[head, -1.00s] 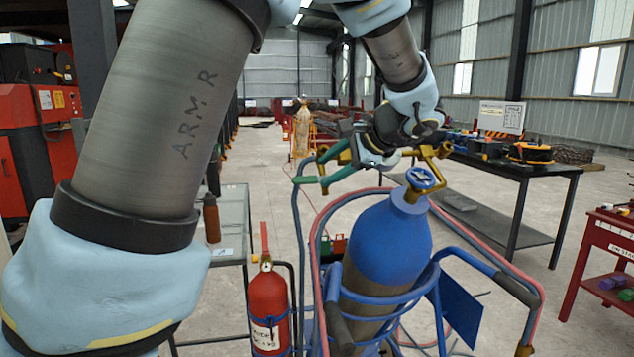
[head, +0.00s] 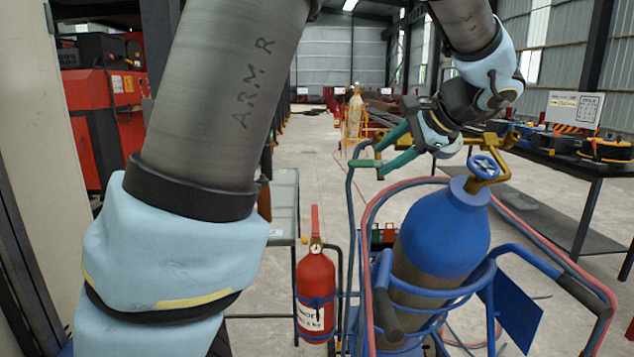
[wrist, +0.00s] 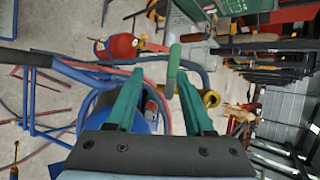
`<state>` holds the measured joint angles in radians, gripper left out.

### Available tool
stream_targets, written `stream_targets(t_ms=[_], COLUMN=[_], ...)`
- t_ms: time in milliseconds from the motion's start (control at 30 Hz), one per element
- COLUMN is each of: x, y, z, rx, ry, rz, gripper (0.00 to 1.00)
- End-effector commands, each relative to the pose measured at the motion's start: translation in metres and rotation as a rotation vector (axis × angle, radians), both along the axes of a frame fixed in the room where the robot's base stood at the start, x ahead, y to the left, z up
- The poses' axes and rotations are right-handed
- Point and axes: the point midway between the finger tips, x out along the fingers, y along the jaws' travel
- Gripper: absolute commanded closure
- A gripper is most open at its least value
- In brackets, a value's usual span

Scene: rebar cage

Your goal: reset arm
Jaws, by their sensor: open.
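My gripper (head: 365,155) has two green fingers and is open. It is left of the brass valve and blue handwheel (head: 484,167) on top of the blue gas cylinder (head: 445,235). In the wrist view the gripper (wrist: 160,75) shows its fingers spread, with a green hand grip (wrist: 172,65) between them in the picture. I cannot tell whether a finger touches that grip. The cylinder stands in a blue tube-frame cart (head: 530,250), and my fingers hide part of it in the wrist view.
A red fire extinguisher (head: 315,290) stands just left of the cart. A grey table (head: 284,205) is behind it. A dark workbench (head: 590,190) with tools stands at right. Red hose (head: 410,184) loops around the cart. Open concrete floor lies beyond.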

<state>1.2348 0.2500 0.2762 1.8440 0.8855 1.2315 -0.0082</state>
Motion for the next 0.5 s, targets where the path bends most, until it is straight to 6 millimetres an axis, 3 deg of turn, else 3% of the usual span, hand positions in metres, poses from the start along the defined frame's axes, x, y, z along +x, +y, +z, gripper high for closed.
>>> stream_targets(t_ms=[33,167,300,500], x=[0.005,0.004,-0.011,-0.043], y=[0.022,0.075,0.128,0.188], z=[-0.015,-0.061,-0.106,-0.154], rx=[-0.028,-0.146,-0.314,-0.578], ry=[0.043,0.166,0.272,0.335], rz=[0.045,0.172,0.34,0.613], gripper=[0.47,0.47,0.47,0.47])
